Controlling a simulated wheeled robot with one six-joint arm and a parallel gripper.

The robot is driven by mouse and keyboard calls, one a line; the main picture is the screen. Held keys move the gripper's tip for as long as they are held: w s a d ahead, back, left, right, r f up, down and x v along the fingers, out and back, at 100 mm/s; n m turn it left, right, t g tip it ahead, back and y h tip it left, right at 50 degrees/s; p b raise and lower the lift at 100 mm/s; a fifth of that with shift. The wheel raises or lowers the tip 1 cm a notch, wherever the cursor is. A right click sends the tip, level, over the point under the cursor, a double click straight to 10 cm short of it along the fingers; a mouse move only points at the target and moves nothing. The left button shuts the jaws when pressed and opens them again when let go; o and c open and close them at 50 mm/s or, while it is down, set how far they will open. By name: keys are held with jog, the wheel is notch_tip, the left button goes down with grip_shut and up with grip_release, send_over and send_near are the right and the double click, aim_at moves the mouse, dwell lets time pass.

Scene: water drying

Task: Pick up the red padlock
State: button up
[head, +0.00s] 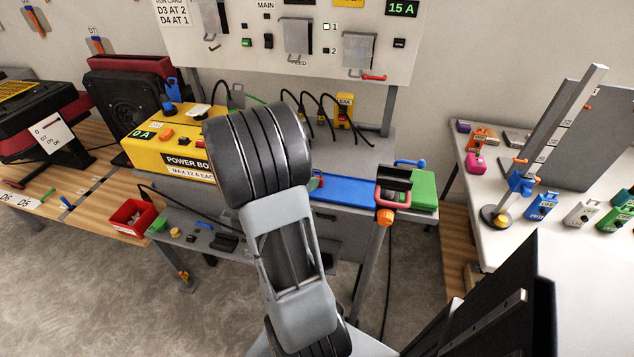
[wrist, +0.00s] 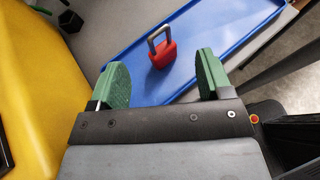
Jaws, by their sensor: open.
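The red padlock (wrist: 162,53) with a grey shackle stands on the blue tray (wrist: 225,30) in the wrist view. My gripper (wrist: 163,62) is open, with one green finger on each side of the picture and nothing between them. The padlock shows in the gap, a little beyond the fingertips, and I see no contact. In the head view my arm hides the gripper and most of the tray's left end; the tray's blue surface (head: 345,190) shows right of the arm. A small red and green patch at the arm's edge is too small to name.
A yellow power box (head: 180,150) stands left of the tray and fills the wrist view's left side. A green block (head: 424,190) and a dark device with a red handle (head: 395,178) stand at the tray's right. A red bin (head: 132,217) sits further left.

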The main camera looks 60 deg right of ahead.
jog(key=shift+b+x, duration=0.4)
jog(key=shift+x, duration=2.95)
jog(key=c, duration=1)
jog(key=shift+r, duration=0.15)
jog(key=shift+r, duration=0.6)
jog(key=w+a+r+p, duration=0.2)
jog(key=a+r+p, duration=0.1)
jog(key=a+r, duration=0.8)
jog(key=v, duration=0.3)
jog(key=shift+f, duration=0.25)
